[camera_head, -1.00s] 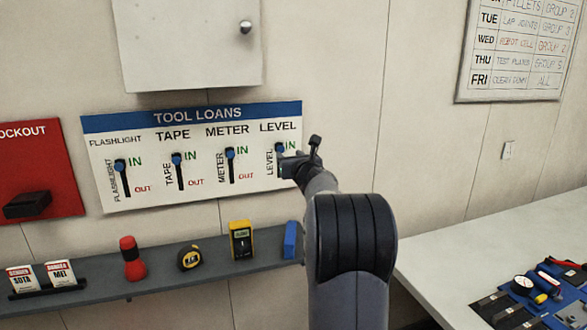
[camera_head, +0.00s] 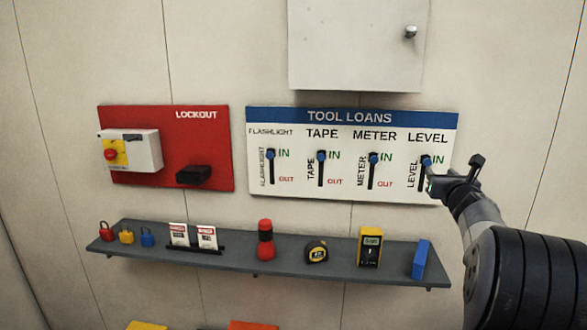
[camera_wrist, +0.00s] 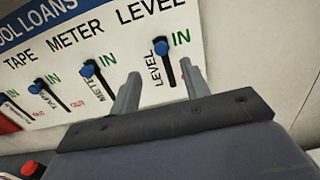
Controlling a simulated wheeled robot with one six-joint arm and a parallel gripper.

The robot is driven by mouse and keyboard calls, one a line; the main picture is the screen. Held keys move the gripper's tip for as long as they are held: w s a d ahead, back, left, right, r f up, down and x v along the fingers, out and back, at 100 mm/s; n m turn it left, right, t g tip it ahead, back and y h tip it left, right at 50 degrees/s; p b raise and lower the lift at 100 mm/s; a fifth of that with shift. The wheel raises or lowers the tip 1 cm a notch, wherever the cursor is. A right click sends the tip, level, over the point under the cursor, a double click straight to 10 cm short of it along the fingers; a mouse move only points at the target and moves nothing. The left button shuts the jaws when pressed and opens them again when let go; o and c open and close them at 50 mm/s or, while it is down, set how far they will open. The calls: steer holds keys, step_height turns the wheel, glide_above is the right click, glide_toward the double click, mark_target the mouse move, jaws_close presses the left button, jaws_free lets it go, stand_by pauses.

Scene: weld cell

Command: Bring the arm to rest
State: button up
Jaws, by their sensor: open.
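My gripper (camera_head: 450,180) is at the right end of the tool loans board (camera_head: 400,192), by the level slider (camera_head: 426,160). In the wrist view my gripper (camera_wrist: 165,85) has its two fingers apart. The blue knob of the level slider (camera_wrist: 162,47) shows ahead of and between the fingers, near the IN label. I see nothing held. The flashlight, tape and meter knobs also stand at the IN end of their slots. My arm (camera_head: 515,270) reaches in from the lower right.
Below the board a grey shelf (camera_head: 200,258) carries a red flashlight (camera_head: 265,240), a tape measure (camera_head: 316,252), a yellow meter (camera_head: 370,246) and a blue level (camera_head: 421,259). A red lockout board (camera_head: 215,150) hangs left. A white cabinet (camera_head: 350,45) is above.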

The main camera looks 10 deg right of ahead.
mark_target(429, 161)
steer(key=p+x, duration=0.5)
steer(key=x, duration=0.4)
steer(key=shift+w, duration=0.1)
steer(key=shift+w+d+p, duration=0.2)
steer(key=shift+w+p, duration=0.25)
steer(key=shift+w, duration=0.25)
steer(key=shift+f, duration=0.2)
steer(key=shift+s, duration=0.15)
